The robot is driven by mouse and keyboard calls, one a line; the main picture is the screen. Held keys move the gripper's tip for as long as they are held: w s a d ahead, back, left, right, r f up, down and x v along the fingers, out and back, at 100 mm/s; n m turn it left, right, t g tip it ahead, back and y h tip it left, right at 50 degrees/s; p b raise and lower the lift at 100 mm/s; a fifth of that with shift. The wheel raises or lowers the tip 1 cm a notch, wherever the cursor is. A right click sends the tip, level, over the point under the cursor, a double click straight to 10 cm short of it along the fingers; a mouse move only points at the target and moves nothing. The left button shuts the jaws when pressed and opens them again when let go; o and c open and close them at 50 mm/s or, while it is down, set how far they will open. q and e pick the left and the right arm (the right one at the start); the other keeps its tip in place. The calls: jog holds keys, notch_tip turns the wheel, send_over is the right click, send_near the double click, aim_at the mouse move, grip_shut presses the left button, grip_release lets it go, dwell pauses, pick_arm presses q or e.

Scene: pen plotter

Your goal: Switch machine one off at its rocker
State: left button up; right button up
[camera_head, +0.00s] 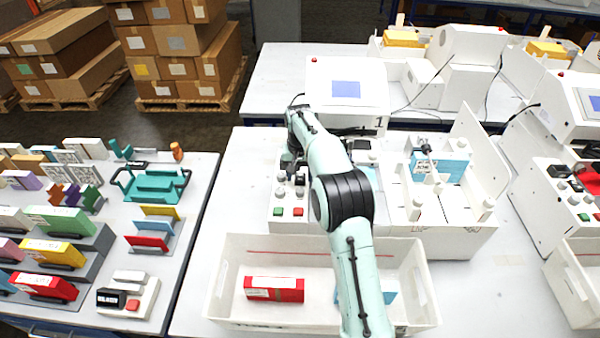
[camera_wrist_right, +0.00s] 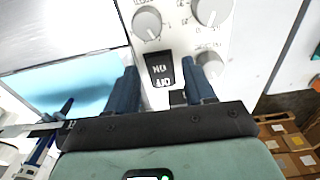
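Machine one (camera_head: 345,92), a white plotter marked 1, stands at the middle of the table. Its sloped control panel (camera_head: 276,222) has grey knobs and a green and a red button. The black rocker (camera_wrist_right: 160,69) with white lettering shows in the right wrist view, below two knobs; I cannot tell which side is pressed. My right gripper (camera_head: 295,170) is over the panel's upper part. In the right wrist view the gripper (camera_wrist_right: 161,83) has its two dark fingers apart, one on each side of the rocker, with nothing between them seen held. Contact is unclear. My left gripper is out of view.
A white bin (camera_head: 238,320) with a red box (camera_head: 274,289) stands in front of the machine. A light-blue pack (camera_head: 440,167) lies on its bed. A second machine (camera_head: 580,105) is at the right. A side table (camera_head: 204,172) with coloured parts is at the left.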

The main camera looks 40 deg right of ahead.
aim_at(300, 181)
notch_tip(300, 181, up, 13)
jog(key=shift+s+a+r, duration=0.15)
jog(key=shift+s+a, duration=0.15)
jog(key=shift+s, duration=0.05)
dwell(0.7)
